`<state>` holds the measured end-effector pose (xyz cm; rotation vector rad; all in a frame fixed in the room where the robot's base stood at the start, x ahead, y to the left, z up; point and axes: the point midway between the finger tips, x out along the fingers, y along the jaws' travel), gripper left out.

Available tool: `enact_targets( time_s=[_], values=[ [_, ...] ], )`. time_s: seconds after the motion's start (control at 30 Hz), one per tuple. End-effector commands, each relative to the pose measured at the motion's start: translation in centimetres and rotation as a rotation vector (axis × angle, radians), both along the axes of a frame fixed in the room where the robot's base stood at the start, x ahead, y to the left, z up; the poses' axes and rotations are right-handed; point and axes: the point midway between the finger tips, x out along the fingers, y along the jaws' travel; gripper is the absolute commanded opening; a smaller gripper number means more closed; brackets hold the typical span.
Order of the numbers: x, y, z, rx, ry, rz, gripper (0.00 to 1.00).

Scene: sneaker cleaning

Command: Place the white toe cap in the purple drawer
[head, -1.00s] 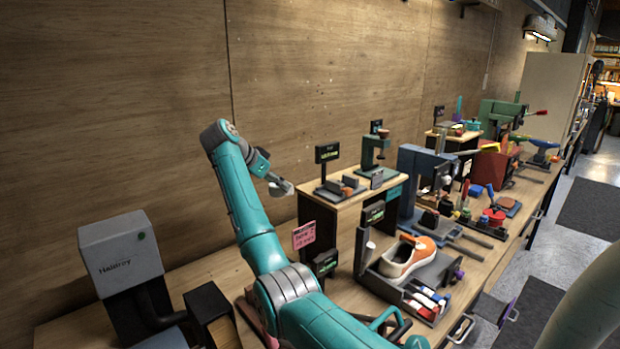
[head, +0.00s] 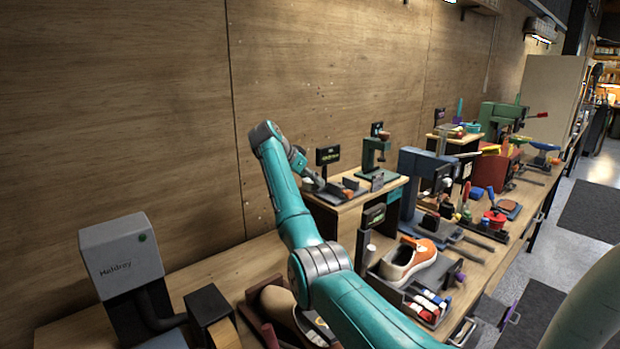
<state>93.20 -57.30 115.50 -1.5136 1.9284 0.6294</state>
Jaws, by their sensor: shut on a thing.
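My gripper (head: 312,183) is at the end of my teal arm, raised over the left end of the small raised table. It is shut on a small pale piece, which I take for the white toe cap; its shape is hard to make out at this size. The purple drawer is at the bench's front edge, lower right, where its purple handle (head: 511,313) sticks out. The drawer's inside is mostly hidden. My gripper is far to the left of it and higher.
An orange and white sneaker (head: 408,262) sits in a dark holder behind small bottles (head: 430,303). The raised table (head: 340,210) carries a small green press (head: 374,155) and a sign. A blue press (head: 425,170) stands to its right. A grey machine (head: 122,255) stands at left.

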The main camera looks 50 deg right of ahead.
Motion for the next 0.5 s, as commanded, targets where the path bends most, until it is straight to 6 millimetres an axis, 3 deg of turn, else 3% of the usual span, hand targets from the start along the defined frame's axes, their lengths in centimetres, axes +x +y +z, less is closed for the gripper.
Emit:
enact_targets(
  time_s=[0.27,0.3,0.4,0.5],
  values=[
    [0.02,0.03,-0.11,0.0,-0.001,0.0,0.2],
    [0.02,0.04,-0.17,0.0,-0.001,0.0,0.63],
    [0.02,0.05,-0.13,0.0,-0.001,0.0,0.86],
    [0.02,0.05,-0.13,0.0,-0.001,0.0,0.86]
  ],
)
